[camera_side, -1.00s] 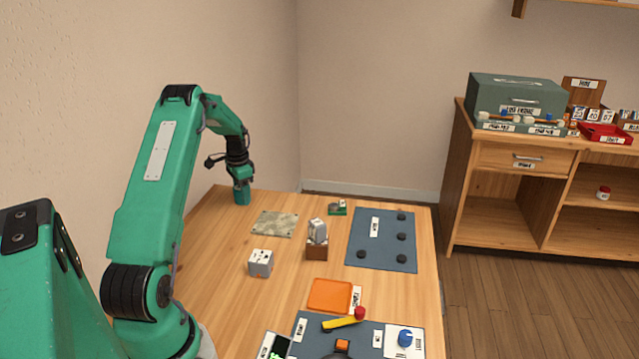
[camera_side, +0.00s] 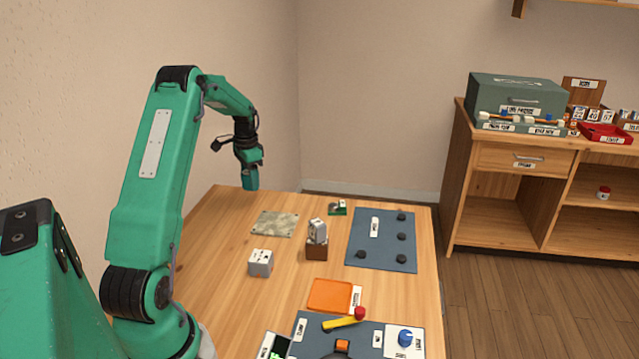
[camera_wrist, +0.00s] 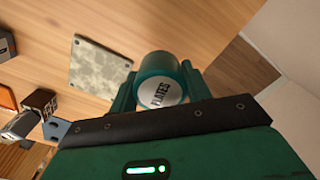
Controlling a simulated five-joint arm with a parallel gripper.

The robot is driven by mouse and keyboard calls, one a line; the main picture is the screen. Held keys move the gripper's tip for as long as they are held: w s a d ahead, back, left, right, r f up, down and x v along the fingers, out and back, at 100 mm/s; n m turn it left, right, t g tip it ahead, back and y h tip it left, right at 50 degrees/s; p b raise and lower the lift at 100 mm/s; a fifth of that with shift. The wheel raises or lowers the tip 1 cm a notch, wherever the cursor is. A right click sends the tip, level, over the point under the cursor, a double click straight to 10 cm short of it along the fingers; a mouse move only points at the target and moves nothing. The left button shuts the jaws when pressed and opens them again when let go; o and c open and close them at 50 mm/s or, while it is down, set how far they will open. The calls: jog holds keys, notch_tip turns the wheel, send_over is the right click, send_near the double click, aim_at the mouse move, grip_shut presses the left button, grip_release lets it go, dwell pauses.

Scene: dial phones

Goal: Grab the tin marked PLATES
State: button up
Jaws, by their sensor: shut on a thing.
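My gripper (camera_side: 250,184) is raised above the far left end of the wooden table. In the wrist view my gripper (camera_wrist: 158,95) is shut on a round teal tin (camera_wrist: 158,66), with one finger on each side of it. The tin has a pale face that reads PLATES (camera_wrist: 160,92). In the side view the tin cannot be told apart from the green fingers.
A mottled square mat (camera_side: 275,224) lies on the table right of my gripper. A white block (camera_side: 261,263), a brown block with a grey piece on top (camera_side: 317,249), an orange tray (camera_side: 330,295) and a dark blue panel (camera_side: 383,230) stand further right and nearer.

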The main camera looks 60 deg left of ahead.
jog(key=w+d+r, duration=0.2)
jog(key=d+r, duration=0.2)
jog(key=d, duration=0.2)
jog(key=shift+w+d+r, duration=0.15)
jog(key=shift+w+d, duration=0.2)
jog(key=shift+d, duration=0.05)
